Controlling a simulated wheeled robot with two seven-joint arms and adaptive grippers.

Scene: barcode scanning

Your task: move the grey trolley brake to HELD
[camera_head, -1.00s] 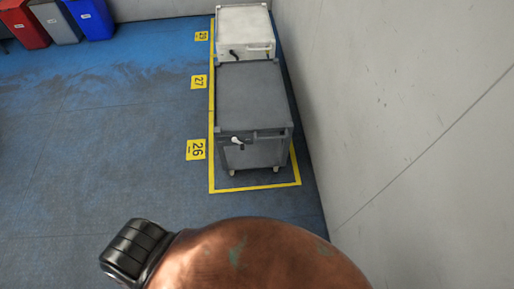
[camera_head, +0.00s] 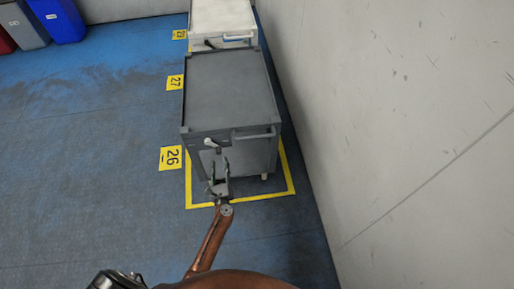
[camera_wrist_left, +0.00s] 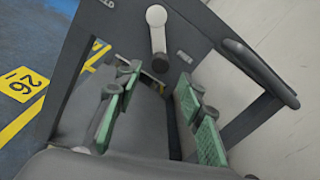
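The grey trolley (camera_head: 228,90) stands inside a yellow floor outline beside the wall. Its brake lever (camera_head: 211,144), with a pale grip, is on the upper front panel; it also shows at the top of the left wrist view (camera_wrist_left: 157,30). Small labels (camera_wrist_left: 184,56) sit near the lever, too small to read surely. My left gripper (camera_head: 215,165) is in front of the trolley's front face, just below the lever. In the left wrist view its green-padded fingers (camera_wrist_left: 160,78) are apart with nothing between them, and the lever is beyond the tips.
A grey push handle (camera_wrist_left: 262,72) juts from the trolley's front, right of the lever. A white trolley (camera_head: 222,18) stands behind. The wall (camera_head: 400,120) is close on the right. Blue floor to the left is clear, with bins (camera_head: 57,20) far back.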

